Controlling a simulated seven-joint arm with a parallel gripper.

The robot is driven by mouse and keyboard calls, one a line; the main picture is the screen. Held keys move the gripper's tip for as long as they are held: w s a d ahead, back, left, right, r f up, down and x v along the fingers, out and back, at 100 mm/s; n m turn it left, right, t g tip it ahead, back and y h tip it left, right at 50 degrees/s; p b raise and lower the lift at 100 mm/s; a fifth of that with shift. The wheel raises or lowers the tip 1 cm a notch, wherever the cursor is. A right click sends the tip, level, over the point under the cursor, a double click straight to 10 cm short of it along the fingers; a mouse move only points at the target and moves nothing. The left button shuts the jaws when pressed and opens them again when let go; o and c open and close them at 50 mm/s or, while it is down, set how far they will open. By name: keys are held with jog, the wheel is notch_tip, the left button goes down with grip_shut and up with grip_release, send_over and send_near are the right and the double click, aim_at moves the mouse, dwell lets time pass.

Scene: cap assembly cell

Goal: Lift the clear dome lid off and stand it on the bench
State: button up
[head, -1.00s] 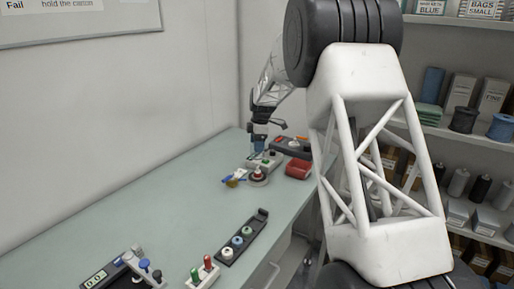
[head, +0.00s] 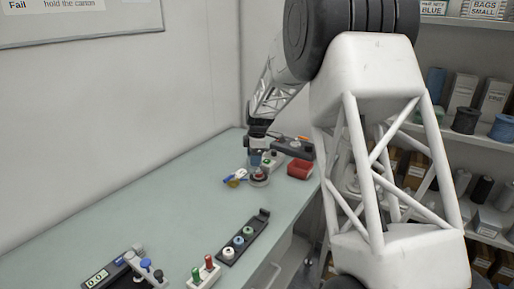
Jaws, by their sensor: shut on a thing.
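My gripper (head: 256,158) is far off at the back of the bench, small in the head view. It points down and is shut on the clear dome lid, whose outline is hard to make out. Just below it is a round grey base (head: 259,181) with a red part (head: 260,172) on it. I cannot tell whether the lid touches the base or is clear of it.
A blue-and-yellow item (head: 235,180) lies left of the base. A red bin (head: 300,168) and a dark device (head: 293,146) stand to the right. A black rack with several round pieces (head: 239,240) is nearer. The bench's left side (head: 130,215) is clear.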

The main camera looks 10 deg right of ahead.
jog(key=s, duration=0.1)
jog(key=s+a+f, duration=0.1)
jog(key=s+f, duration=0.1)
jog(key=shift+s+a, duration=0.4)
jog(key=shift+f, duration=0.15)
jog(key=shift+f, duration=0.65)
jog(key=shift+f, duration=0.25)
jog(key=shift+f, duration=0.65)
jog(key=shift+f, duration=0.7)
dwell(0.9)
jog(key=shift+f, duration=0.6)
jog(key=shift+f, duration=0.65)
dwell(1.2)
